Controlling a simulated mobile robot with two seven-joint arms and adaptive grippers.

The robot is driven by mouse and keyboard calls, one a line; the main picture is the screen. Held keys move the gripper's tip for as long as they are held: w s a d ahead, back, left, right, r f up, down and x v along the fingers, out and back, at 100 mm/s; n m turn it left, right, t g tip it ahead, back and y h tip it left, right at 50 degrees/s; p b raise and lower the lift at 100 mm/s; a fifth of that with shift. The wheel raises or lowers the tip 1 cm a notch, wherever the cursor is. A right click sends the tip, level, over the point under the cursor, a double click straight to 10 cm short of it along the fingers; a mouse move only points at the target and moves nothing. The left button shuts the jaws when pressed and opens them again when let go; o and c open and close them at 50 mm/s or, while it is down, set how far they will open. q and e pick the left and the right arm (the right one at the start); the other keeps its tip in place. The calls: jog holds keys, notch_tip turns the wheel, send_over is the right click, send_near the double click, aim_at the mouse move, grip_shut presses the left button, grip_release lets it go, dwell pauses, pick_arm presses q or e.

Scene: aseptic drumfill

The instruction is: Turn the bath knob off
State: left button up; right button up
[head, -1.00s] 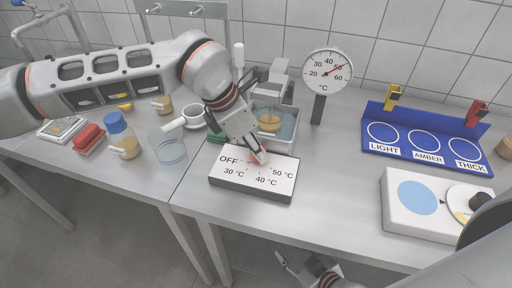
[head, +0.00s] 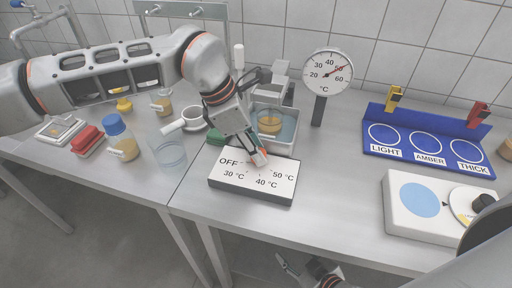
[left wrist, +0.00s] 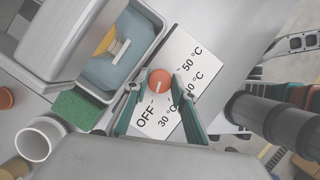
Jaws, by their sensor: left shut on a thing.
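The bath knob (left wrist: 159,80) is round and orange with a white pointer mark. It sits on a white control panel (head: 227,182) marked OFF, 30, 40 and 50 °C. My left gripper (head: 260,158) reaches down to the knob from above. In the left wrist view its two green fingers (left wrist: 157,92) are shut on the knob, one on each side. I cannot tell exactly which mark the pointer faces. The metal water bath (head: 294,146) stands behind the panel with an amber vessel (head: 269,122) in it. My right gripper (head: 300,269) is low at the bottom edge, partly cut off.
A dial thermometer (head: 327,73) stands right of the bath, its needle pointing up-right. A white mug (head: 192,117), glass beaker (head: 172,155) and blue-capped bottle (head: 122,140) are at left. A blue rack (head: 372,146) and white device (head: 412,222) are at right. The bench before the thermometer is clear.

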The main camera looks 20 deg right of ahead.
pick_arm(q)
jog(key=o, duration=1.1)
jog(key=shift+r, duration=0.1)
jog(key=shift+w, duration=0.1)
jog(key=shift+v, duration=3.95)
